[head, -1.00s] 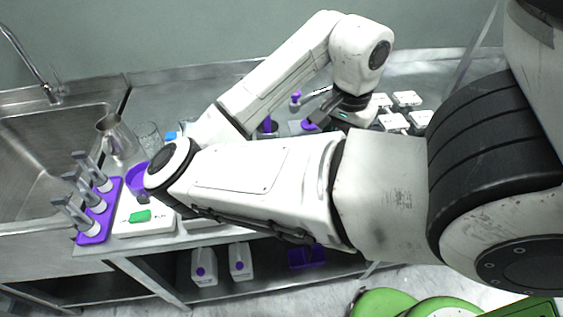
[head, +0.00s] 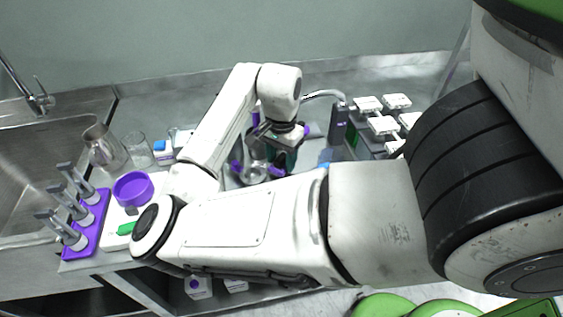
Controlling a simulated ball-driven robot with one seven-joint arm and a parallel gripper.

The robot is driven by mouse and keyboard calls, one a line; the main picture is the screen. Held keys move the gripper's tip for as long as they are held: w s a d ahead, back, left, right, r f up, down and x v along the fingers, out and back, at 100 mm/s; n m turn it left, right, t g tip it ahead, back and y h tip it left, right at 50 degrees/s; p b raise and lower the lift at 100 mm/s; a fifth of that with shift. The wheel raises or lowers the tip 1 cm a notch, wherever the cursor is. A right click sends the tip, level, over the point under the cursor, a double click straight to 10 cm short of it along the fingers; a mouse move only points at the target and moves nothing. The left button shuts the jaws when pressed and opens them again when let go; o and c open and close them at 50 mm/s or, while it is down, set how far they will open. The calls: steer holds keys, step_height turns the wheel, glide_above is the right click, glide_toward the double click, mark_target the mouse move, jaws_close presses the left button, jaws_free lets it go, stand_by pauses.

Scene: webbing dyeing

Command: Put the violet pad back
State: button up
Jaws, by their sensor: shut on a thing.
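My gripper (head: 283,154) is above the middle of the steel counter, beside a shiny steel pot (head: 254,174). It is shut on the violet pad (head: 280,171), of which only a small violet bit shows by the fingertips. The fingers and my wrist hide most of it, so I cannot tell whether it touches the pot. Another violet patch (head: 237,167) shows at the pot's left side, and one more (head: 306,130) just right of my wrist.
A violet dish (head: 133,188) sits on a white scale at left, near a violet rack (head: 87,228) with grey-handled tools. White-topped pieces (head: 382,125) and a dark upright box (head: 338,123) are at right.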

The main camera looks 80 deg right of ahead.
mark_target(282, 157)
steer(key=shift+f, duration=0.9)
steer(key=shift+f, duration=0.2)
steer(key=o, duration=1)
steer(key=shift+r, duration=0.1)
step_height(282, 157, up, 12)
steer(key=shift+r+p, duration=0.15)
steer(key=shift+p, duration=0.2)
